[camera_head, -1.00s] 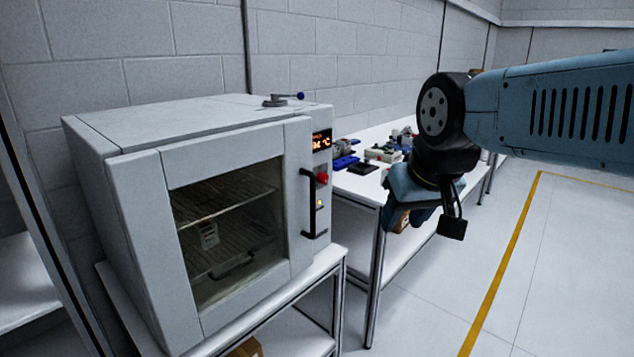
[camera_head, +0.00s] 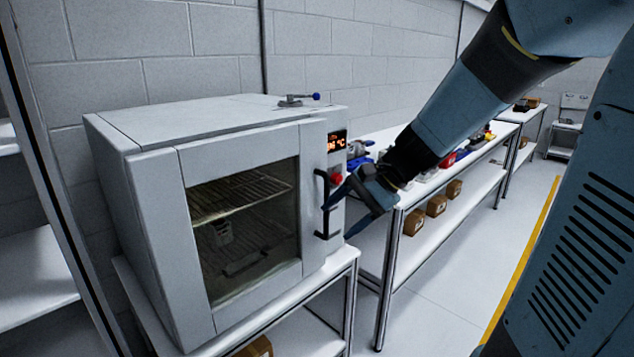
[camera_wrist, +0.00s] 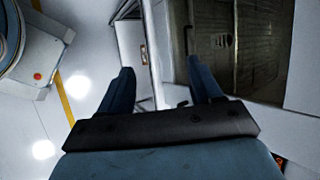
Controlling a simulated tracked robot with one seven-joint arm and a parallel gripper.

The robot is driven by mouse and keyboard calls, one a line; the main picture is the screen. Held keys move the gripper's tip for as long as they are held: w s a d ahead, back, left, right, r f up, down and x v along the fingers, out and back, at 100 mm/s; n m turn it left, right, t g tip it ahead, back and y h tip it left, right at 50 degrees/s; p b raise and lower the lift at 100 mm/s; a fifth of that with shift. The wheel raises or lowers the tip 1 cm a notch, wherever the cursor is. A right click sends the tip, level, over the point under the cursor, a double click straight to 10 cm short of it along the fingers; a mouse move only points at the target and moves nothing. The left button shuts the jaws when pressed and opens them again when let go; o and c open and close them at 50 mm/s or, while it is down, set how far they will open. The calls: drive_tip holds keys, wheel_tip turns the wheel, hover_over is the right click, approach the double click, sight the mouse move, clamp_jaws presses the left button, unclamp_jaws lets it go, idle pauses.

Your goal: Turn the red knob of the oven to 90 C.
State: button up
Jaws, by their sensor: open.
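The white oven (camera_head: 150,220) stands at the left of the head view with its glass door shut. Its red knob (camera_head: 337,178) is on the right-hand front panel, below the lit orange display (camera_head: 337,142), which I cannot read fully. The knob's pointer is too small to make out. My gripper (camera_head: 338,212) is just right of and below the knob, by the black door handle (camera_head: 322,205), with no visible grasp. In the wrist view my two blue fingers (camera_wrist: 160,72) are apart with nothing held between them. The knob does not show there.
A lever with a blue tip (camera_head: 298,99) is on the oven's top. A long white bench (camera_head: 455,170) with parts stands behind my arm, and cardboard boxes (camera_head: 436,205) sit on its lower shelf. The floor at the right is clear.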

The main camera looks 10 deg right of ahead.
drive_tip(key=w+f+m+t+y, duration=0.25)
drive_tip(key=w+m, duration=0.25)
drive_tip(key=w, duration=0.3)
drive_tip(key=m+t, duration=1)
drive_tip(key=m, duration=0.5)
approach(340, 179)
drive_tip(key=shift+h, duration=0.35)
drive_tip(key=x, duration=0.8)
drive_tip(key=shift+w+a+r, duration=0.15)
drive_tip(key=shift+a, duration=0.35)
drive_tip(key=c, duration=1)
